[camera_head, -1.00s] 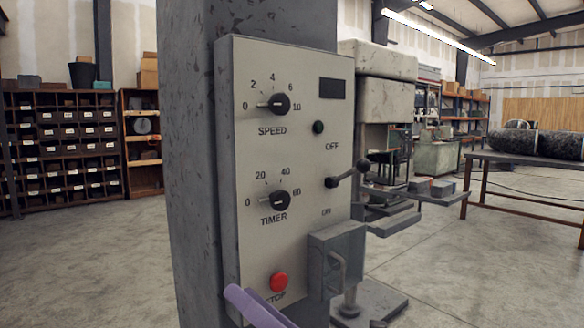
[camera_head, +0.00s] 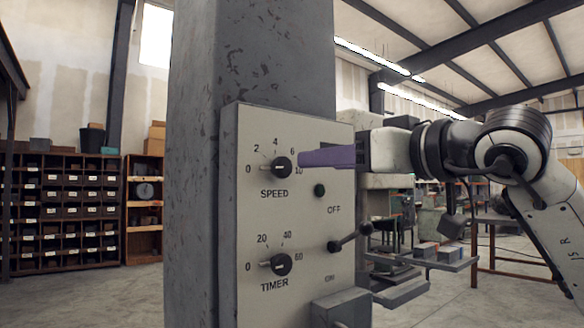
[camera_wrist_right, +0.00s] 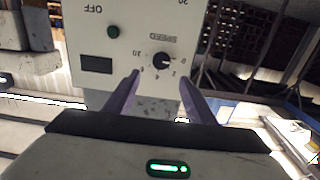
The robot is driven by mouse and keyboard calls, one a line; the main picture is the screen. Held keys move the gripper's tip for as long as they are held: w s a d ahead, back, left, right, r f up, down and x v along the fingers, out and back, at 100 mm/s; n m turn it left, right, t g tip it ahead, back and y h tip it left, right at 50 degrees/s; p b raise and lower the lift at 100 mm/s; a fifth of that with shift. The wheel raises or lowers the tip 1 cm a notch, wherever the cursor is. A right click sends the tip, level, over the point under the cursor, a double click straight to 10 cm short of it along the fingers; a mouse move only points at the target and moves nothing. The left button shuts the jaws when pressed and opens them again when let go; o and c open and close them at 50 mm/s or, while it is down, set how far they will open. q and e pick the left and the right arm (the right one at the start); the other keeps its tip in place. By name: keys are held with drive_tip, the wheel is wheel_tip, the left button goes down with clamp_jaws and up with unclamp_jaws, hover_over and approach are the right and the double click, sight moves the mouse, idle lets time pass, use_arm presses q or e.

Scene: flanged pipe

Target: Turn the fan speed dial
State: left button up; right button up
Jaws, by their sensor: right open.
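The speed dial (camera_head: 281,167) is a black round knob with a pale pointer line on the upper part of a grey control panel (camera_head: 300,215). Numbers run around it from 0 to 10, and the pointer lies toward the 0 side. My right gripper (camera_head: 303,159) comes in from the right with purple fingers, just right of the dial. In the right wrist view the gripper (camera_wrist_right: 158,85) is open, and the dial (camera_wrist_right: 161,60) shows beyond and between the fingertips. It looks empty; I cannot tell whether a finger touches the dial. My left gripper is not in view.
Below the speed dial is a timer dial (camera_head: 281,264). A green button (camera_head: 319,190) and a lever switch (camera_head: 345,240) sit to its right. The panel is mounted on a thick grey column (camera_head: 250,60). Wooden drawer shelves (camera_head: 65,210) stand far behind at left.

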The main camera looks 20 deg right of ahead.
sight(284, 165)
drive_tip(key=p+x, duration=0.1)
drive_tip(key=x, duration=0.7)
drive_tip(key=shift+w+a, duration=0.25)
drive_tip(key=shift+w, duration=0.05)
drive_tip(key=shift+w+a, duration=0.1)
drive_tip(key=shift+w, duration=0.2)
drive_tip(key=shift+w+a+f, duration=0.1)
drive_tip(key=shift+w, duration=0.15)
drive_tip(key=c, duration=1)
